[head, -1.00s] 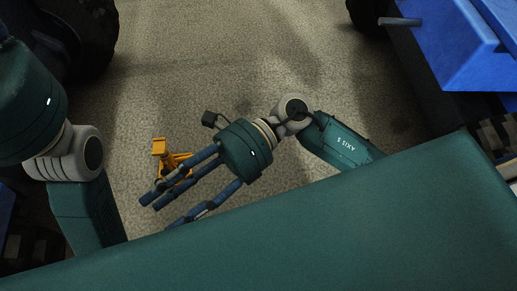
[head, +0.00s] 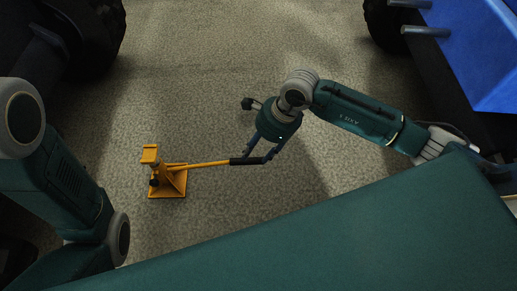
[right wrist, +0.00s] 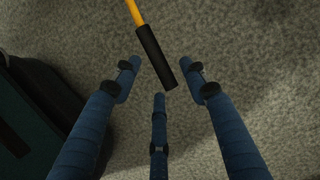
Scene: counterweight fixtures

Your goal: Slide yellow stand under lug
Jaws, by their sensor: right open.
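The yellow stand (head: 168,181) sits upright on the carpet-like floor at the left of the head view, with a square base and a flat top pad. Its long yellow handle points right and ends in a black grip (head: 247,161). My right gripper (head: 257,157) is at that black grip in the head view. I cannot make out the lug.
A dark wheel (head: 88,38) and dark machine parts stand at the upper left. A blue machine body (head: 475,60) with another dark wheel (head: 385,25) stands at the upper right. The floor (head: 240,70) between them is bare.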

